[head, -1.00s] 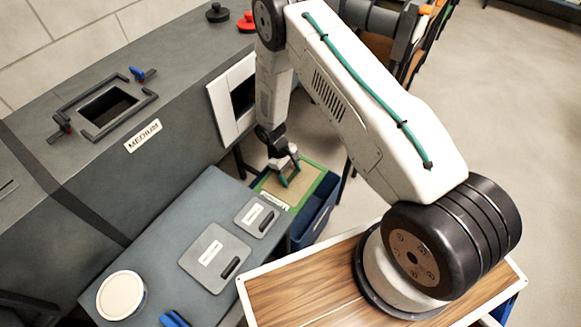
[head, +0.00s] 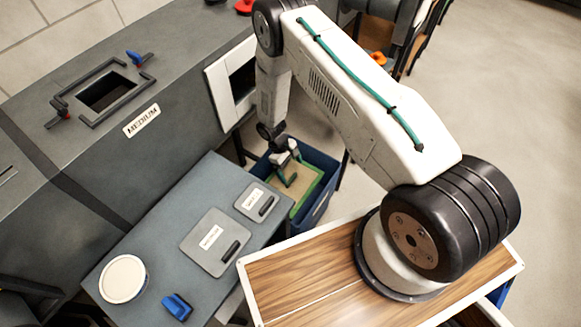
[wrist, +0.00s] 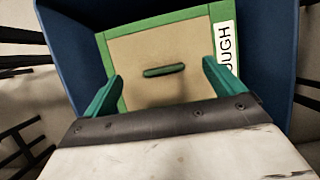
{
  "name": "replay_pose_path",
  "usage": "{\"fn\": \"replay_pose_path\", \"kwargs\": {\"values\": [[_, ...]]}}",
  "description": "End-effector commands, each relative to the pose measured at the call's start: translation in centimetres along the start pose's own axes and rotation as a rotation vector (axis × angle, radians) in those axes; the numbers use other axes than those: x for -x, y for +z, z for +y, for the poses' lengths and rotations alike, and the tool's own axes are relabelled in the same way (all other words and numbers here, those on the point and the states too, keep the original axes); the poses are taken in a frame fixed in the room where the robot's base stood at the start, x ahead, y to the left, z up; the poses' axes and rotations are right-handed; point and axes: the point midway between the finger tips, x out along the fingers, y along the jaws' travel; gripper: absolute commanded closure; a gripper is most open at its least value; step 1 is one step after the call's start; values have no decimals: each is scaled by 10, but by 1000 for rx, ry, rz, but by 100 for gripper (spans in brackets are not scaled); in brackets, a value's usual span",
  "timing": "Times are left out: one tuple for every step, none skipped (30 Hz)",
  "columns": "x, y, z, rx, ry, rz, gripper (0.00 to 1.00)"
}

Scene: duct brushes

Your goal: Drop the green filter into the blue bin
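The green-framed filter (head: 309,190) has a tan panel, and its lower part is hidden in the head view. It lies inside the blue bin (head: 322,207), below the rim. In the wrist view the filter (wrist: 130,55) shows its small green handle (wrist: 163,70) and a white label ending in "OUGH". The bin's blue walls (wrist: 72,50) surround it. My gripper (wrist: 163,88) is open, its green fingers wide apart on either side of the handle and not touching it. In the head view my gripper (head: 287,178) points down into the bin.
A grey table (head: 150,220) beside the bin holds two grey plates, a round white-topped container (head: 123,278) and a blue object (head: 177,307). A grey duct (head: 60,150) with a "MEDIUM" opening runs behind. Open floor lies right.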

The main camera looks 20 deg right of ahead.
Motion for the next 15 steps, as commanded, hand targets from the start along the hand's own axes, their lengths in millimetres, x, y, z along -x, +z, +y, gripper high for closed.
{"fn": "replay_pose_path", "kwargs": {"values": [[0, 0, 0, 0, 0, 0, 7], [0, 0, 0, 0, 0, 0, 7], [0, 0, 0, 0, 0, 0, 7], [0, 0, 0, 0, 0, 0, 7], [0, 0, 0, 0, 0, 0, 7], [0, 0, 0, 0, 0, 0, 7], [0, 0, 0, 0, 0, 0, 7], [1, 0, 0, 0, 0, 0, 7], [3, 1, 0, 0, 0, 0, 7], [5, 2, 0, 0, 0, 0, 7], [7, 3, 0, 0, 0, 1, 7], [12, 4, 0, 0, 1, 2, 7], [16, 6, 1, -1, 1, 2, 7], [21, 8, 1, -1, 1, 2, 7], [29, 11, 1, -1, 1, 3, 7]]}}
